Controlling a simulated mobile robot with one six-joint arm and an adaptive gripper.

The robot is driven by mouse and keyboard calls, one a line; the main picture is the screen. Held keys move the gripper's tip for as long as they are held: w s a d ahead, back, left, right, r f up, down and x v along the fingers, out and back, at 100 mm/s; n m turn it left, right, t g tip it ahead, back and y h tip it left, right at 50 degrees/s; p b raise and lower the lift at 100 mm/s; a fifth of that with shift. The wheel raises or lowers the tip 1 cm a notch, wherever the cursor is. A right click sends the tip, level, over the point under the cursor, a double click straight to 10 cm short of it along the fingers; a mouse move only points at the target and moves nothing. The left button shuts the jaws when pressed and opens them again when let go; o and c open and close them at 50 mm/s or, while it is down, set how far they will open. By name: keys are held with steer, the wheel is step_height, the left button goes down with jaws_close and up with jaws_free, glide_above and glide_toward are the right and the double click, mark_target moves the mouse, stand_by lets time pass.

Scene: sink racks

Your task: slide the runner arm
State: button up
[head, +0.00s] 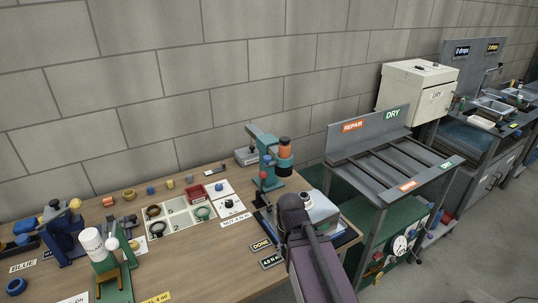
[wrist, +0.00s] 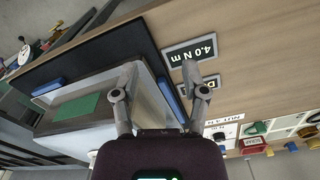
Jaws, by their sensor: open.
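I cannot pick out with certainty which part is the runner arm. A teal stand (head: 266,158) with an orange-topped head (head: 285,152) stands upright at the bench's back right. In front of it is a light grey block-like fixture (head: 322,212), partly hidden by my arm. In the wrist view the grey fixture (wrist: 70,125) shows a green patch (wrist: 76,108) and blue bars (wrist: 170,98) at its sides, on a black mat (wrist: 95,60). My gripper (wrist: 160,72) is open and empty, its fingers spread over the fixture's edge and the bench. In the head view its fingertips are hidden.
The wooden bench (head: 205,262) holds a sorting tray (head: 178,217) with rings, a green stand (head: 108,265) and a blue stand (head: 65,235) at left. A "4.0 N m" plate (wrist: 195,52) lies beside the mat. A grey rack (head: 365,165) stands at right.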

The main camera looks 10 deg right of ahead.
steer(key=o, duration=0.3)
steer(key=shift+w, duration=0.1)
step_height(320, 180, up, 30)
steer(key=p, duration=3)
glide_above(268, 157)
steer(key=shift+a+n, duration=0.1)
steer(key=shift+n, duration=0.2)
steer(key=shift+f, duration=0.15)
step_height(268, 157, down, 14)
steer(key=b, duration=1.3)
steer(key=shift+r+b, duration=0.25)
steer(key=shift+b, duration=0.15)
